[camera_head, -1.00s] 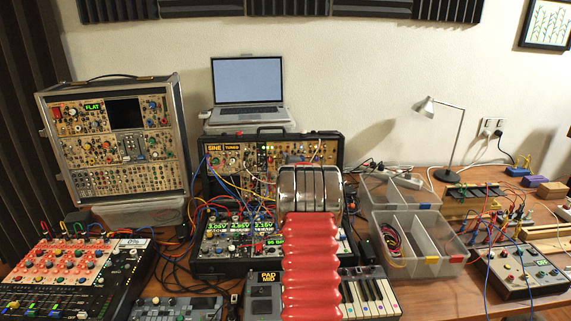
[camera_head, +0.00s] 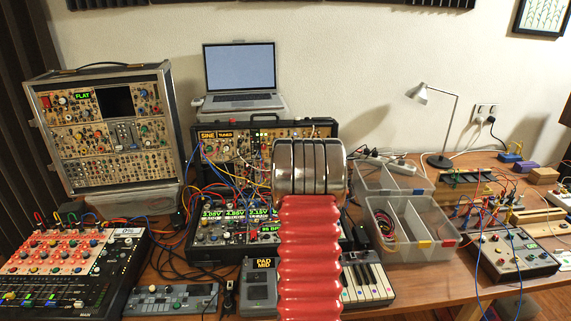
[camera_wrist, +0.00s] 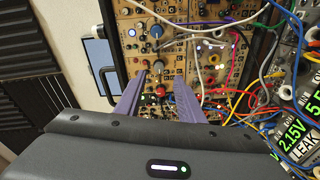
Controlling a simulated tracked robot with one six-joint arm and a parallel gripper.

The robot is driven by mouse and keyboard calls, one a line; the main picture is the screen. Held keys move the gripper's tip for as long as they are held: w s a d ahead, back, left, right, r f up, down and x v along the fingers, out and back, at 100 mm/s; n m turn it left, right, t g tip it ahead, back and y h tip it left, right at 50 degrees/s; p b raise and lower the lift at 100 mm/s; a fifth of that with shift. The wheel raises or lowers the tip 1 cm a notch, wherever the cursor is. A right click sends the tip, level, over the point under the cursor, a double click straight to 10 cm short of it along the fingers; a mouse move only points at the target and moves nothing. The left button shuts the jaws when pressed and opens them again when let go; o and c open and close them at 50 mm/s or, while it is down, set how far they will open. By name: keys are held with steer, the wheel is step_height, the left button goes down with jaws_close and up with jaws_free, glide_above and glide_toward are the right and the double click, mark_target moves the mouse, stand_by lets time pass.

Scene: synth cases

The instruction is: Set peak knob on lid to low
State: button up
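The lid (camera_head: 212,150) is an upright panel of patched modules at the back of the middle synth case, with small displays reading SINE and TUNED. In the wrist view the lid (camera_wrist: 185,62) stands sideways behind my fingers, with many knobs and cables. My gripper (camera_wrist: 157,80) is open, its two purple fingers apart and pointing at the lid. A red knob (camera_wrist: 161,91) and small dark knobs show between the fingers. I cannot read which knob is peak, nor tell its setting. In the head view my arm hides my gripper and part of the lid.
Patch cables (camera_wrist: 238,100) cross the panel close to the right finger. A laptop (camera_head: 240,75) stands behind the lid. The lower case (camera_head: 210,237) lies in front, partly behind my arm. A separate upright case (camera_head: 68,150) is at left, clear bins (camera_head: 400,255) at right.

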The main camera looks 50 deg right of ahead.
steer(key=f+v, duration=0.1)
steer(key=v, duration=0.6)
steer(key=shift+s+a+r, duration=0.25)
steer(key=shift+s+r, duration=0.05)
steer(key=shift+r, duration=0.15)
